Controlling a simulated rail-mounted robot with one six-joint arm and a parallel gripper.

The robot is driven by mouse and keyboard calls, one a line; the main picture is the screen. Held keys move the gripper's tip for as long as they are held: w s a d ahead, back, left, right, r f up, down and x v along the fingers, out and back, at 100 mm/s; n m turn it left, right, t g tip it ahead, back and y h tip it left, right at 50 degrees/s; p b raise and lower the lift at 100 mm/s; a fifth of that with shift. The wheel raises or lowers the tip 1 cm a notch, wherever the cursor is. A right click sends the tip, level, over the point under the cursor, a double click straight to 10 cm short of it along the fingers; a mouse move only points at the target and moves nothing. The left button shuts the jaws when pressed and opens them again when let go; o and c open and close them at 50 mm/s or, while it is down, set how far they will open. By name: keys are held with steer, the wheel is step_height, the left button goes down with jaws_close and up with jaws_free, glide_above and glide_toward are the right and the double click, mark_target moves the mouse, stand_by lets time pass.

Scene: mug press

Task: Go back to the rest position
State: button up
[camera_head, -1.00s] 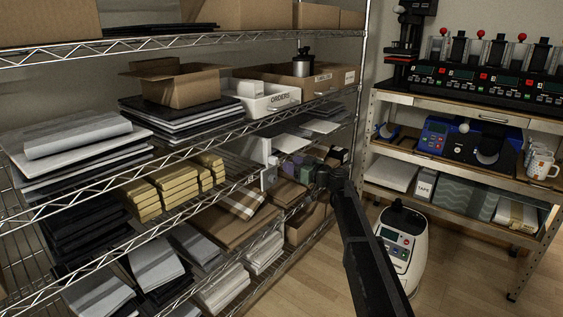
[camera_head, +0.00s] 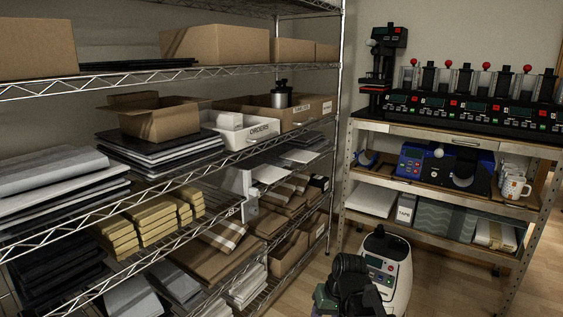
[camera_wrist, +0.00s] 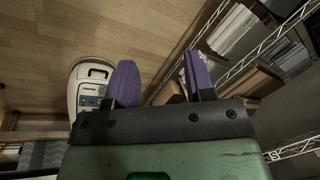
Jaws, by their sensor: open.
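My gripper (camera_wrist: 161,80) shows in the wrist view with its two purple fingers spread apart and nothing between them. It points down over the wooden floor, beside the wire shelf. In the head view my dark arm and the green part of my gripper (camera_head: 326,299) are low in the picture, in front of the white machine. The fingertips are hard to make out there.
A wire shelf (camera_head: 170,190) with boxes and folded cloth fills the left. A white machine with a control panel (camera_head: 386,262) stands on the floor close to my arm. The bench (camera_head: 450,200) is at the right. Some floor (camera_wrist: 90,30) is clear.

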steer(key=s+d+m+h, duration=0.1)
steer(key=s+d+h, duration=0.15)
steer(key=s, duration=0.35)
steer(key=s+d+h, duration=0.1)
steer(key=s+d, duration=0.2)
steer(key=s, duration=0.2)
step_height(320, 180, up, 23)
steer(key=w+p, duration=0.1)
steer(key=p, duration=2.2)
steer(key=shift+w+f+g+y, duration=0.2)
steer(key=shift+w+g+y, duration=0.1)
steer(key=shift+y, duration=0.05)
